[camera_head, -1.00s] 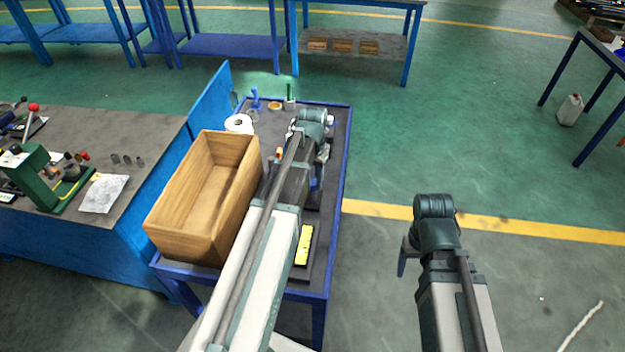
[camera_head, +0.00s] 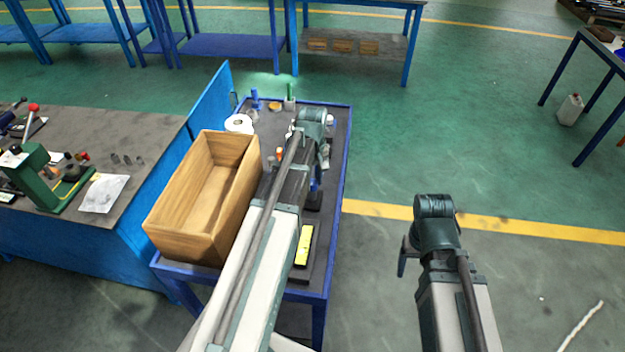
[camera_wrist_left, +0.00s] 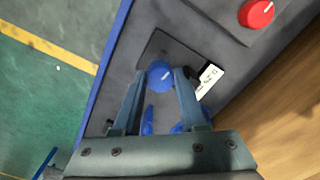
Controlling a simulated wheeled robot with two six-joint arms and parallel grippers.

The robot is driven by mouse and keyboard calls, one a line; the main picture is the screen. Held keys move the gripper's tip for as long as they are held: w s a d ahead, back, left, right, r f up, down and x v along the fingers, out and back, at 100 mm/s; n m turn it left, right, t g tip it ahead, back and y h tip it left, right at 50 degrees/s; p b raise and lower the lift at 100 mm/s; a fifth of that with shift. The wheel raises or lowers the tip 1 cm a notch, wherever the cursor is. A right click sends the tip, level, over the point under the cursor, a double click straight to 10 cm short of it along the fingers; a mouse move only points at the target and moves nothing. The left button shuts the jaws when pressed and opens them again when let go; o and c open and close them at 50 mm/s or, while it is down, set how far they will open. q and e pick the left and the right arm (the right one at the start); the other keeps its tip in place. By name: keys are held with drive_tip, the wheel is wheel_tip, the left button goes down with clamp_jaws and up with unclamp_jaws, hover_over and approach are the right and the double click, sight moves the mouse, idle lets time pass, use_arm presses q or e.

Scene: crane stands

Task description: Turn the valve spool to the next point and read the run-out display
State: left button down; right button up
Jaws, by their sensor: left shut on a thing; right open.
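A round blue knob with a pale mark (camera_wrist_left: 160,75) stands over a dark square plate in the left wrist view. My left gripper (camera_wrist_left: 161,78) has its fingers on either side of the knob and is shut on it. A small white display with dark characters (camera_wrist_left: 208,78) lies beside the knob, too small to read. I cannot make out a valve spool as such. In the head view my left arm hides most of the work area. A yellow panel (camera_head: 304,245) lies on a dark device at the cart's front. My right gripper (camera_head: 404,262) is open, away from the cart, and only partly visible.
A wooden box (camera_head: 168,222) stands on the blue-framed cart (camera_head: 343,150), left of my arm. A red knob (camera_wrist_left: 256,14) sits on a dark base. A white roll (camera_head: 239,123) is behind the box.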

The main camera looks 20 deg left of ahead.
sight(313, 181)
use_arm(q)
drive_tip(key=shift+n, duration=1)
drive_tip(key=shift+c, duration=2.2)
unclamp_jaws()
drive_tip(key=shift+r, duration=0.15)
wheel_tip(313, 181, up, 14)
drive_tip(key=p, duration=1.3)
drive_tip(key=shift+f+p, duration=0.25)
drive_tip(key=shift+p, duration=0.15)
